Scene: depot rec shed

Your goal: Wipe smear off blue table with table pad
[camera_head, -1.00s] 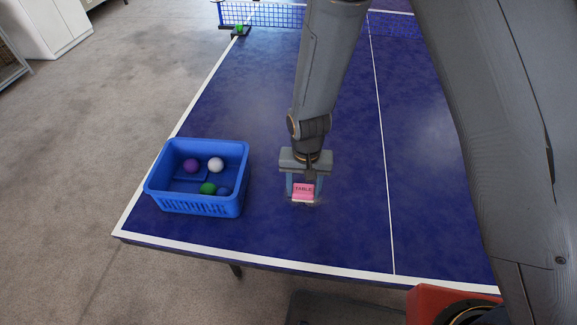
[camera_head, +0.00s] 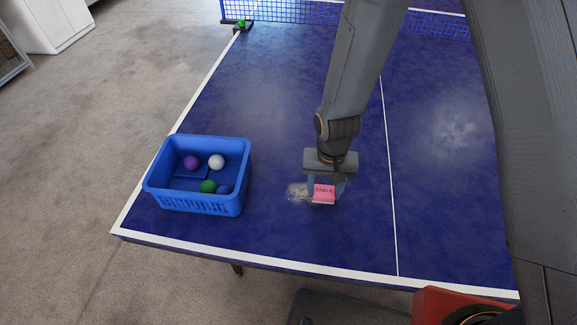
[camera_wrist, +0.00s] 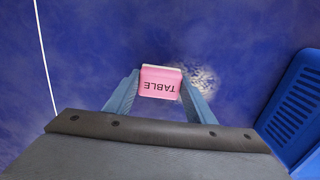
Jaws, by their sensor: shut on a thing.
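The blue table (camera_head: 290,100) is a ping-pong table with white lines. A pale, speckled smear (camera_head: 297,191) lies on it, just left of the pad in the head view. The smear also shows in the wrist view (camera_wrist: 203,78), partly hidden behind my gripper's finger. The pink table pad (camera_head: 324,192), marked TABLE, has a pale lower edge and is at the tabletop. In the wrist view the pad (camera_wrist: 159,84) sits between the fingertips. My gripper (camera_head: 326,186) is shut on the pad. I cannot tell whether the pad presses on the table.
A blue basket (camera_head: 196,204) with several balls stands on the table left of the smear. The net (camera_head: 290,13) crosses the far side, with a green ball at its left post. The table's front edge (camera_head: 250,261) is near. The tabletop between basket and net is clear.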

